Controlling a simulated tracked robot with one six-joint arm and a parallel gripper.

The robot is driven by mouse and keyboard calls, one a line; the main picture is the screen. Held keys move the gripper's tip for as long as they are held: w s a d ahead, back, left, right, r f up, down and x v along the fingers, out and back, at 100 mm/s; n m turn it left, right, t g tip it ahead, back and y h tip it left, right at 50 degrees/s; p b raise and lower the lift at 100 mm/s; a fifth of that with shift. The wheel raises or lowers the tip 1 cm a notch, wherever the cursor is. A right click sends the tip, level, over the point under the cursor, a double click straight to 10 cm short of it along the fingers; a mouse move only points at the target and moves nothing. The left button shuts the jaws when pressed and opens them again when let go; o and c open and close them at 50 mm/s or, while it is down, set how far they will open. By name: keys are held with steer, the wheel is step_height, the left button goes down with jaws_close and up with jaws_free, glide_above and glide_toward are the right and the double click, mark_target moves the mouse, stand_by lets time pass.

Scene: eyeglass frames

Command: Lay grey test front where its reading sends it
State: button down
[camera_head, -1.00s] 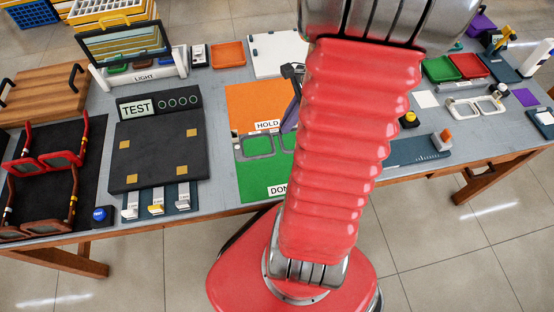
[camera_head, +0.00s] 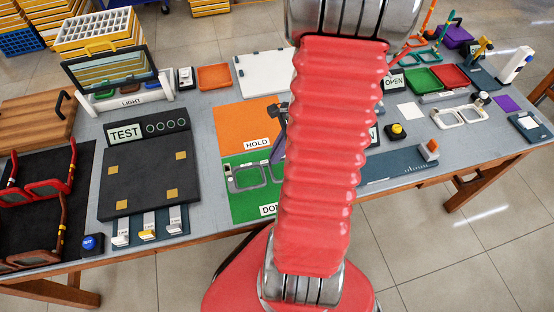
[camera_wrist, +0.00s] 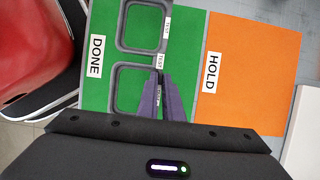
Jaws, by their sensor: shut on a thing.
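The grey test front (camera_wrist: 141,62) is a two-lens eyeglass frame with small TEST labels. It is over the green DONE mat (camera_wrist: 97,30), clear of the orange HOLD mat (camera_wrist: 250,75) in the wrist view. My gripper (camera_wrist: 160,85) is shut on its edge beside the bridge, with purple fingers. In the head view the front (camera_head: 232,178) is over the upper part of the green mat (camera_head: 243,202), partly hidden by my arm. I cannot tell whether it touches the mat. The black TEST station (camera_head: 140,183) stands empty at left, with green ring marks on its panel.
Red and brown glasses (camera_head: 45,188) lie on a dark mat at left. A blue button (camera_head: 89,242) stands by the station. A LIGHT stand (camera_head: 130,98), an orange tray (camera_head: 214,77) and a white board (camera_head: 262,68) are behind. Green and red trays (camera_head: 423,79) stand at right.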

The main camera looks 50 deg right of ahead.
steer(key=shift+f, duration=1.95)
steer(key=c, duration=1.9)
jaws_free()
steer(key=v, duration=1.2)
steer(key=shift+w+r, duration=0.1)
steer(key=shift+w, duration=0.1)
